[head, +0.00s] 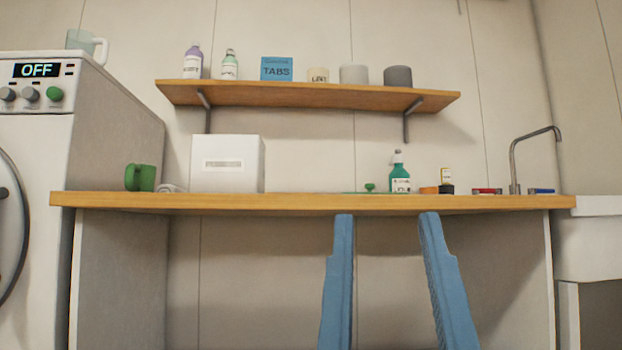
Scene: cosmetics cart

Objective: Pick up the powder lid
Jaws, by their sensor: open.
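A flat green lid with a small knob (370,188) lies on the wooden counter (300,203), seen nearly edge-on; it looks like the powder lid. Only its knob and a thin green edge show. My gripper (386,214) is open and empty, its two blue fingers pointing up and spread wide. In the picture the fingertips lie just below the lid, in front of the counter's front edge, one to each side of the knob. The fingers are apart from the lid.
On the counter, a green pump bottle (400,174) and small jars (446,185) stand right of the lid. A shelf (310,94) hangs above. A tap (514,160) is at right.

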